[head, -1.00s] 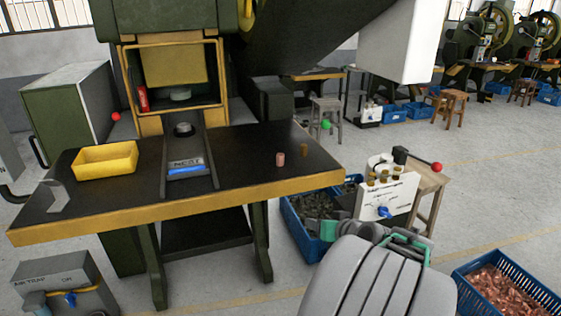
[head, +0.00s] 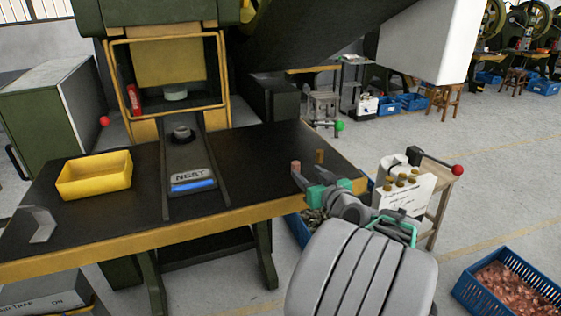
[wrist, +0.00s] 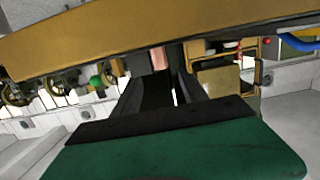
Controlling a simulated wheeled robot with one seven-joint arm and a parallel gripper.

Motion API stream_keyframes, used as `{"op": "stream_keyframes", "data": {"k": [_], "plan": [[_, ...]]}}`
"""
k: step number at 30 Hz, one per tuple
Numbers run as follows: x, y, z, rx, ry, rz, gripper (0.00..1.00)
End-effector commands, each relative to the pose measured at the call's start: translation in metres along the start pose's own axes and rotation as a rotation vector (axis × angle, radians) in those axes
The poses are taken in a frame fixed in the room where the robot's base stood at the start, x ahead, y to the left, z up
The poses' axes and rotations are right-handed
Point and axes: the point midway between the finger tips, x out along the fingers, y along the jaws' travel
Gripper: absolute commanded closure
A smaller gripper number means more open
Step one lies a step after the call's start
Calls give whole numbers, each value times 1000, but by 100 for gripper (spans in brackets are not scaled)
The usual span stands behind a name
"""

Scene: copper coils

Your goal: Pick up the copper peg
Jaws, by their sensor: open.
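The copper peg (head: 296,168) stands upright near the right end of the black table top, a pinkish short cylinder. In the wrist view the peg (wrist: 159,59) shows beyond and between my dark fingers. My gripper (head: 319,184) has green-padded parts and is just in front of the peg, over the table's front right edge. It is open with nothing between the fingers. The gap between peg and fingertips is hard to judge.
A brass-coloured peg (head: 319,157) stands close to the right of the copper one. A yellow bin (head: 95,176) and the press nest (head: 189,178) are farther left. The table's yellow front edge (head: 150,237) lies below my gripper. A white control box (head: 403,190) stands to the right.

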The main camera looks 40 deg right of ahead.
Motion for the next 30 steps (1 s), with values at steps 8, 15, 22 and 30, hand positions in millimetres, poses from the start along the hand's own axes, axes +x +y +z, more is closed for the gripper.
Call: {"op": "stream_keyframes", "data": {"k": [8, 15, 22, 30], "plan": [[30, -9, -1, 0, -3, -18, 49], [71, -11, 2, -2, -3, -21, 49], [82, -9, 3, -2, -1, -15, 49], [81, -8, 3, -2, -1, -14, 65]]}}
